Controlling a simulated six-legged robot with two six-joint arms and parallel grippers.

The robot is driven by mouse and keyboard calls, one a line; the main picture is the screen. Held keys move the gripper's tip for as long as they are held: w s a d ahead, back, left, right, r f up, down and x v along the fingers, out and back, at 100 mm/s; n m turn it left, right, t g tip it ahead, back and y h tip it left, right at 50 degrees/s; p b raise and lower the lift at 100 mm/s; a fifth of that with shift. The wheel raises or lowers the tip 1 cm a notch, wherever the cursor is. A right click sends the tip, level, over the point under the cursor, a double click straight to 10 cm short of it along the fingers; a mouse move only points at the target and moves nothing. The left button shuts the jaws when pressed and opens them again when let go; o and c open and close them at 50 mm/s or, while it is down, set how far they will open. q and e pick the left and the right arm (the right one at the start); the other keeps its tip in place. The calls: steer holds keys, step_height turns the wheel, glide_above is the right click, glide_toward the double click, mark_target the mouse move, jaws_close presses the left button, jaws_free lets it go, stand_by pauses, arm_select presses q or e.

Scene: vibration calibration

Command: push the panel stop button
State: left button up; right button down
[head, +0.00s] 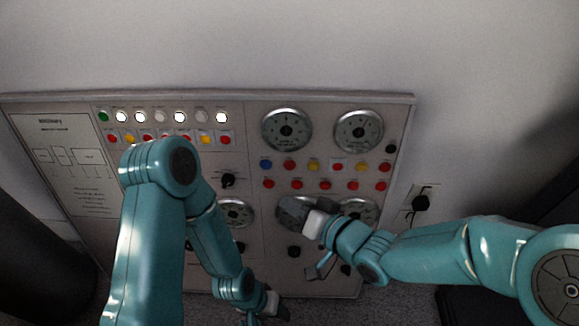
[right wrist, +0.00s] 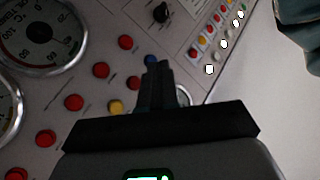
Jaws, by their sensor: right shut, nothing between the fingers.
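The upright control panel (head: 240,180) carries gauges, lamps and several coloured buttons. Its labels are too small to read, so I cannot tell which button is the stop button. My right gripper (head: 310,220) is in front of the panel's lower right part, over a gauge, below the rows of coloured buttons. Contact cannot be told. My left gripper (head: 264,304) is low at the panel's bottom edge; its fingers are unclear.
Gauges (head: 286,130) sit above the right-hand button rows (head: 337,167). A wall socket with a black plug (head: 420,202) is right of the panel. My left arm covers part of the panel's left button rows. A dark rounded object (head: 35,250) stands at lower left.

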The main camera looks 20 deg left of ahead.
mark_target(290, 166)
steer(key=shift+w+a+f+p, duration=0.3)
steer(key=shift+w+a, duration=0.05)
steer(key=shift+w, duration=1)
steer(key=shift+w+a+f+p, duration=0.3)
steer(key=shift+w+a, duration=0.1)
steer(key=shift+w, duration=0.9)
steer(key=shift+w+a+f+p, duration=0.25)
steer(key=shift+w+a+f, duration=0.1)
steer(key=shift+w, duration=1)
steer(key=shift+w+a, duration=0.15)
steer(key=shift+w, duration=0.2)
steer(key=shift+w+a+p, duration=0.1)
steer(key=shift+w+p, duration=0.3)
steer(key=shift+s, duration=0.1)
steer(key=shift+s+d, duration=0.2)
steer(key=shift+s, duration=0.45)
